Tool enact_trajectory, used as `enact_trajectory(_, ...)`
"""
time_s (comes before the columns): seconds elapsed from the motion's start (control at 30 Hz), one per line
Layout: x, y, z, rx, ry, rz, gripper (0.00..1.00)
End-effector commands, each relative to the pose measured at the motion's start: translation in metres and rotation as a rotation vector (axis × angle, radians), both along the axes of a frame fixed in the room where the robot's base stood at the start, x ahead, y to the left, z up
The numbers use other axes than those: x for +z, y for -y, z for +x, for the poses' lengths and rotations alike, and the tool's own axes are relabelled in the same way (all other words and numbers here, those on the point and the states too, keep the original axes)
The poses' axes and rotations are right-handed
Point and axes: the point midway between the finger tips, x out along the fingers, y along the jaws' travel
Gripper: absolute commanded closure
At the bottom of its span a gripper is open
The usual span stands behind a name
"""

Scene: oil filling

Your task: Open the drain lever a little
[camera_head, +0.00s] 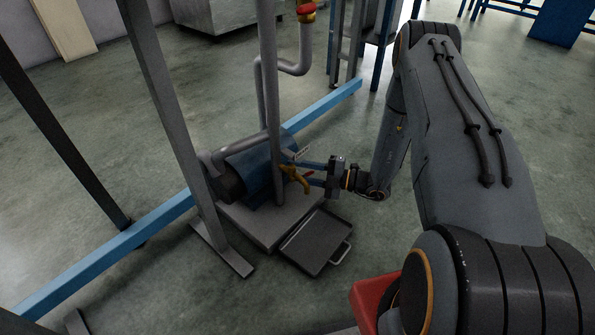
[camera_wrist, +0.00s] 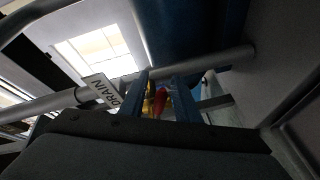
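The drain valve (camera_head: 292,173), yellow with a red part, sits at the near end of a blue tank (camera_head: 250,160), partly behind a vertical pipe. In the wrist view the red lever (camera_wrist: 161,98) shows with yellow metal beside it. A white tag reading DRAIN (camera_wrist: 101,90) is to its left. My gripper (camera_head: 308,173) reaches the valve from the right, its two blue fingers spread apart. In the wrist view my gripper (camera_wrist: 162,98) has the red lever between its fingers, with visible gaps; contact cannot be told.
A black tray (camera_head: 337,256) with a handle lies on the floor in front of the tank's grey base (camera_head: 265,225). Grey posts and a blue floor beam (camera_head: 165,213) frame the tank. A red object (camera_head: 372,295) is near my base. Open floor lies to the right.

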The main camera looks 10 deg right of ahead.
Motion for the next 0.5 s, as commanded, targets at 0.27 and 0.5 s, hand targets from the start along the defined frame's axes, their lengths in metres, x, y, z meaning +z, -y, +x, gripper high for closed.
enact_trajectory(0.27, 0.001, 0.007, -0.004, -0.002, 0.0, 0.0, 0.71)
enact_trajectory(0.5, 0.004, 0.04, -0.022, -0.004, 0.0, 0.0, 0.71)
